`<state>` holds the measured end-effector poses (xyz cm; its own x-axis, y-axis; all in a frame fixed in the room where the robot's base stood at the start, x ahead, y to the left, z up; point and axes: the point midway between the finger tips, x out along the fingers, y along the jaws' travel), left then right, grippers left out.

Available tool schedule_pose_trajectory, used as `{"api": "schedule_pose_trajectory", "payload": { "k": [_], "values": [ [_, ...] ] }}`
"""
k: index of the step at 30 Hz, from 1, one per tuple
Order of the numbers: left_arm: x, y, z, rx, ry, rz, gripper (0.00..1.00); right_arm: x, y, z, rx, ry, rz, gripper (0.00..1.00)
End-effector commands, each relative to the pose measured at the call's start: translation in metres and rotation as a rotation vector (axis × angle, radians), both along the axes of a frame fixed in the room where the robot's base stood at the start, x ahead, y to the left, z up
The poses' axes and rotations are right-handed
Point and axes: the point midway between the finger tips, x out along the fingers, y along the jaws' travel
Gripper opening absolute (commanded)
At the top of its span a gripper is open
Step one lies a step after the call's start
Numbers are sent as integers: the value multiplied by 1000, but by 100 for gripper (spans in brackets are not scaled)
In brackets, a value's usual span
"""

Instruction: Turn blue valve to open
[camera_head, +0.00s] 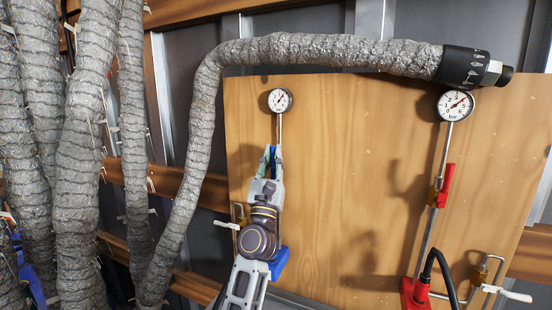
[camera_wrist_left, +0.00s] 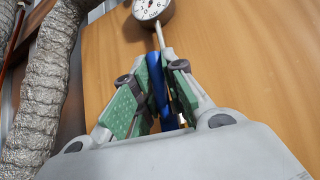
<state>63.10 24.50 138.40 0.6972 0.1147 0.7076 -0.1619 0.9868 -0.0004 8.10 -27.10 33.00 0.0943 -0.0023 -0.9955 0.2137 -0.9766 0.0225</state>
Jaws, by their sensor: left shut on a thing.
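My left gripper (camera_head: 270,160) reaches up in front of the wooden board, below the left gauge. In the left wrist view its green-padded fingers (camera_wrist_left: 162,85) are closed around the blue valve handle (camera_wrist_left: 158,84). The handle stands roughly in line with the metal pipe behind it, leaning slightly. In the head view only a sliver of the blue handle (camera_head: 272,157) shows between the fingers. The valve body is hidden behind the gripper. The left gauge (camera_head: 280,101) sits above on the pipe, and it also shows in the left wrist view (camera_wrist_left: 150,8). My right gripper is not in view.
The wooden board (camera_head: 350,180) carries a second pipe with a red valve handle (camera_head: 446,185) and a right gauge (camera_head: 455,105). A blue fitting (camera_head: 279,262) and a red fitting (camera_head: 414,294) sit low. Silver-wrapped hoses (camera_head: 90,130) hang at the left; one arches overhead.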

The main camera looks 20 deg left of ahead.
Motion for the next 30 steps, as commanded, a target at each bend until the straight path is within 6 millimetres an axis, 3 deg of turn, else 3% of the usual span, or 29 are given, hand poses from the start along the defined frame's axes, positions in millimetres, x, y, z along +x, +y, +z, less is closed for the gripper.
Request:
{"api": "schedule_pose_trajectory", "payload": {
  "k": [14, 15, 20, 30],
  "values": [
    [1, 2, -4, -15, 7, 3, 0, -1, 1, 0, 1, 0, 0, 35],
    [1, 2, -4, -15, 7, 3, 16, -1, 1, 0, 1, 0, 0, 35],
    [1, 2, -3, -14, 5, 2, 35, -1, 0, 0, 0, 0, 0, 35],
    [0, 1, -2, -13, 3, 0, 35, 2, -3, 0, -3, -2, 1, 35]
  ]
}}
